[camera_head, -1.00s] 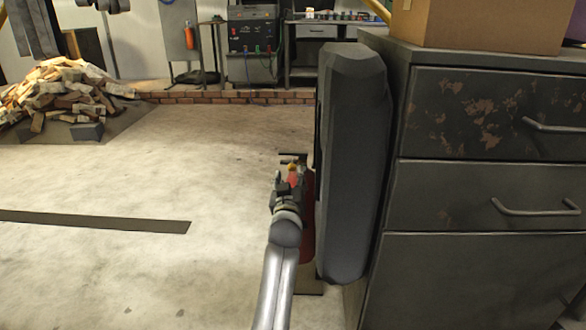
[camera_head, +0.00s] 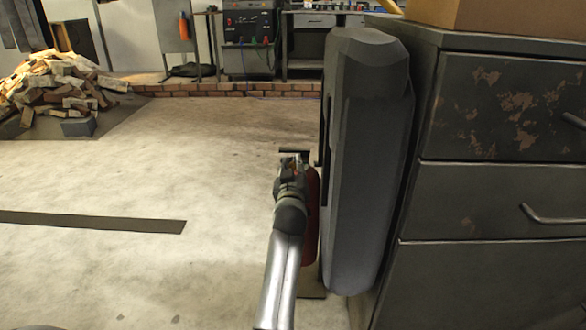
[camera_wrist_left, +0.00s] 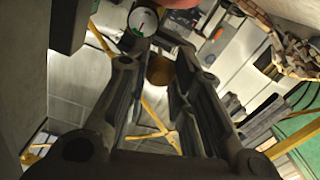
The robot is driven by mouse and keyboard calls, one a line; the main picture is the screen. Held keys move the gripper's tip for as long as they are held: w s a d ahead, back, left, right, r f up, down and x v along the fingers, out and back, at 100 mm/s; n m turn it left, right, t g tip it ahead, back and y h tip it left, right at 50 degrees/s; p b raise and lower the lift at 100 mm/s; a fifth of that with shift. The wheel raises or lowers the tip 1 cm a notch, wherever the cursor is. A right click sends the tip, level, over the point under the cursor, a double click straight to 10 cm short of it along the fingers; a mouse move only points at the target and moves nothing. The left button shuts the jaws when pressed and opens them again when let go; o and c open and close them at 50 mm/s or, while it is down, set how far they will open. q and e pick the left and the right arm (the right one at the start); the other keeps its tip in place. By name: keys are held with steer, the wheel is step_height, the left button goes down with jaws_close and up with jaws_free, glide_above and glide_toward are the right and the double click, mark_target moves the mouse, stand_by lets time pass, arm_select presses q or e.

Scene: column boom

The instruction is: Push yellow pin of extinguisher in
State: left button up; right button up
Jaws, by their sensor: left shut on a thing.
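The red extinguisher (camera_head: 312,215) stands upright against the left side of a tall dark grey padded panel, partly hidden by my left arm. My left gripper (camera_head: 291,160) is at its top, by the valve. In the left wrist view the gripper's fingers (camera_wrist_left: 160,62) close around a round yellow-brown piece, which looks like the yellow pin (camera_wrist_left: 158,70). A white-faced gauge (camera_wrist_left: 143,20) and a bit of red body (camera_wrist_left: 181,3) show just beyond the fingertips. The pin is hidden in the head view, and how deep it sits cannot be told. My right gripper is not in view.
The dark panel (camera_head: 365,165) and a grey drawer cabinet (camera_head: 500,190) stand close on the right. A cardboard box (camera_head: 500,15) is on the cabinet. The concrete floor (camera_head: 150,180) to the left is open.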

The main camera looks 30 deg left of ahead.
arm_select(q)
jaws_close()
steer(key=shift+x, duration=1.05)
steer(key=shift+w+a+r, duration=0.1)
steer(key=shift+w+r, duration=0.05)
steer(key=o, duration=0.7)
jaws_free()
